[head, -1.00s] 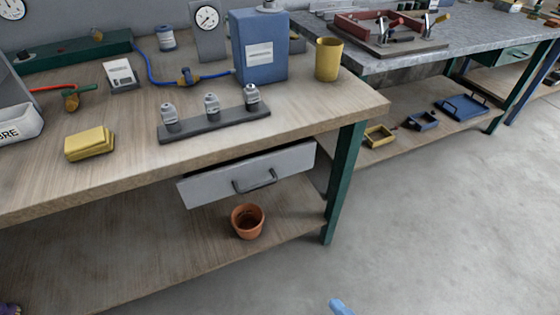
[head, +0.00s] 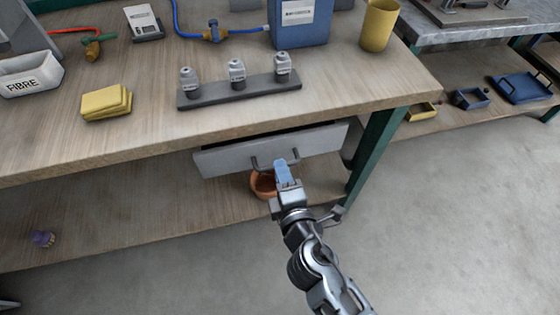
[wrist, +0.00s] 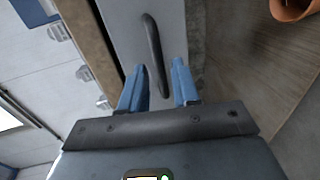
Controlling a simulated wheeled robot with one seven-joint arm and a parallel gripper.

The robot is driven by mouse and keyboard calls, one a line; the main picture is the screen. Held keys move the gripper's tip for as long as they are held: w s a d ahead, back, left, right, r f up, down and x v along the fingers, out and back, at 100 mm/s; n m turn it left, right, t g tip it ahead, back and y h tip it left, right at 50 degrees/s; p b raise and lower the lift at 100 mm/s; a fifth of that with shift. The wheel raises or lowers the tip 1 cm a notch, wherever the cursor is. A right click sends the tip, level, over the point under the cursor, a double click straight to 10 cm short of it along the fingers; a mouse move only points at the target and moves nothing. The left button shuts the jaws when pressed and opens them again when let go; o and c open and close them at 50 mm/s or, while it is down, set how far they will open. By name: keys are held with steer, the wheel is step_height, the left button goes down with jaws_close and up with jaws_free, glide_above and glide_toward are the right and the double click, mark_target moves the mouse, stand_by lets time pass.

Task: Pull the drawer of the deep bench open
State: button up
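The grey drawer (head: 225,160) sits under the top of the wooden bench (head: 150,130), with a dark gap above its front. Its dark bar handle (head: 296,156) also shows in the wrist view (wrist: 153,50). My gripper (head: 281,163) is at the drawer front, over the handle's middle in the head view. In the wrist view the two blue fingers (wrist: 159,85) are apart, with the handle's near end between them. I see space on both sides of the handle. Whether the fingertips touch the drawer front I cannot tell.
A terracotta pot (head: 262,185) stands on the lower shelf below the drawer, partly behind my gripper. A green leg (head: 375,145) is right of the drawer. A rack of small bottles (head: 240,90) stands on the bench top. The floor (head: 460,220) in front is clear.

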steer(key=shift+x, duration=1.6)
jaws_close()
